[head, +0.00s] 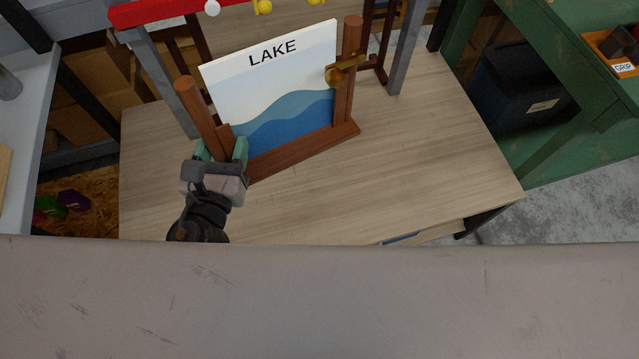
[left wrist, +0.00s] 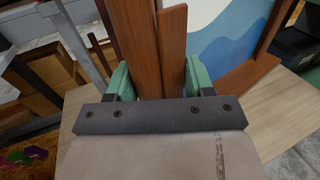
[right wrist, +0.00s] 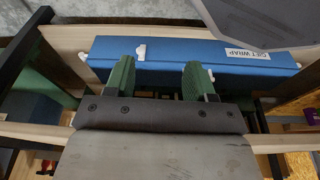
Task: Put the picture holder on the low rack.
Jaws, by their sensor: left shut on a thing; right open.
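The picture holder (head: 305,146) is a reddish-brown wooden stand with two posts and a base bar. It holds a picture (head: 275,85) marked LAKE with blue waves. It appears to stand on the pale plank bench (head: 420,160). My left gripper (head: 222,150) is shut on its left post, low down near the base. The left wrist view shows the green fingers (left wrist: 158,78) on either side of the post (left wrist: 142,45) and a shorter upright piece. My right gripper (right wrist: 160,78) is open and empty, seen only in the right wrist view. I cannot tell which structure is the low rack.
A brass-coloured fitting (head: 343,70) sits on the right post. A red bar (head: 160,10) with coloured knobs and grey uprights stands behind. A blue box (right wrist: 165,50) labelled GIFT WRAP lies beyond my right fingers. The bench's right part is clear.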

